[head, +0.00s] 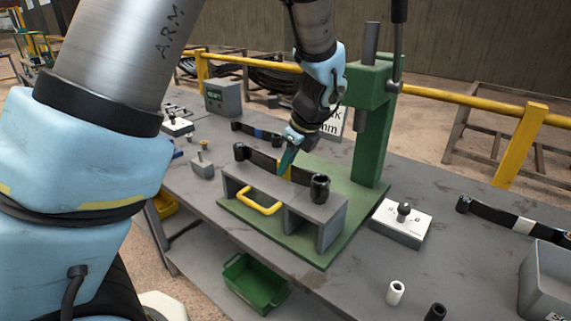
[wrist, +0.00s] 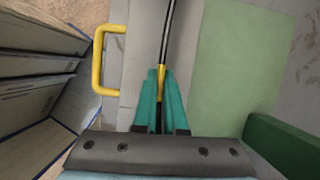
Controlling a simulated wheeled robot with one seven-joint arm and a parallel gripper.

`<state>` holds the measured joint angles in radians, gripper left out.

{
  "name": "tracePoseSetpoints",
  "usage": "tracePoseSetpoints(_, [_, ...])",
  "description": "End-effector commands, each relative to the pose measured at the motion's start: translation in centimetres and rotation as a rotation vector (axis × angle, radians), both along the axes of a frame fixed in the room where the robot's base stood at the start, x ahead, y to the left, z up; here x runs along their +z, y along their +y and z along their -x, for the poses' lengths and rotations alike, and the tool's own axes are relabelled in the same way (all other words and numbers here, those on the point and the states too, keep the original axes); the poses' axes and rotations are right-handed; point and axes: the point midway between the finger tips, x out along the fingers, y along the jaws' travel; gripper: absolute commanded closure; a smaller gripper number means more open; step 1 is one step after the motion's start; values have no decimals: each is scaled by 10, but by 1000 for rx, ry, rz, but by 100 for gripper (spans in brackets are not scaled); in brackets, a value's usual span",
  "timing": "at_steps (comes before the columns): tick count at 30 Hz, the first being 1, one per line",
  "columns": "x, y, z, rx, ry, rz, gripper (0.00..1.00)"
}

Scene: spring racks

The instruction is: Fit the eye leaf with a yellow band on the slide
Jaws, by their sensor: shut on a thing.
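The eye leaf with a yellow band (head: 265,163) is a dark strip with a rolled eye at its left end. My gripper (head: 287,160), with teal fingers, is shut on it at the yellow band. In the wrist view the leaf (wrist: 167,35) shows edge-on, running up from between the fingertips (wrist: 161,75). The slide (head: 318,215) is a grey block with a yellow handle, on the press's green base plate. The leaf is over or just behind the slide's top; I cannot tell whether it touches. A black cylinder (head: 320,188) stands at the slide's right end, perhaps the leaf's other eye.
The green press column (head: 374,130) rises behind the slide. A blue-banded leaf (head: 258,132) lies behind, and a white-banded leaf (head: 515,223) lies at right. A white-topped box with a black knob (head: 402,220) stands right of the plate. A green bin (head: 255,283) sits below.

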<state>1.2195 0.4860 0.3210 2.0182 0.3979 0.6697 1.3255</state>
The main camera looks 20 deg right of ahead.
Motion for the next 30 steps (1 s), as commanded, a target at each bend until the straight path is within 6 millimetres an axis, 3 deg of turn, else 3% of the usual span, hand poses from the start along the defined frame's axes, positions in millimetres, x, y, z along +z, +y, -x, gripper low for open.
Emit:
tracePoseSetpoints(17, [-5, 0, -1, 0, -1, 2, 100])
tracePoseSetpoints(18, [-5, 0, -1, 0, -1, 2, 88])
tracePoseSetpoints(25, [-6, 0, 0, 1, -1, 1, 62])
tracePoseSetpoints(27, [-6, 0, 0, 0, 0, 1, 56])
tracePoseSetpoints(30, [-6, 0, 0, 0, 0, 1, 56])
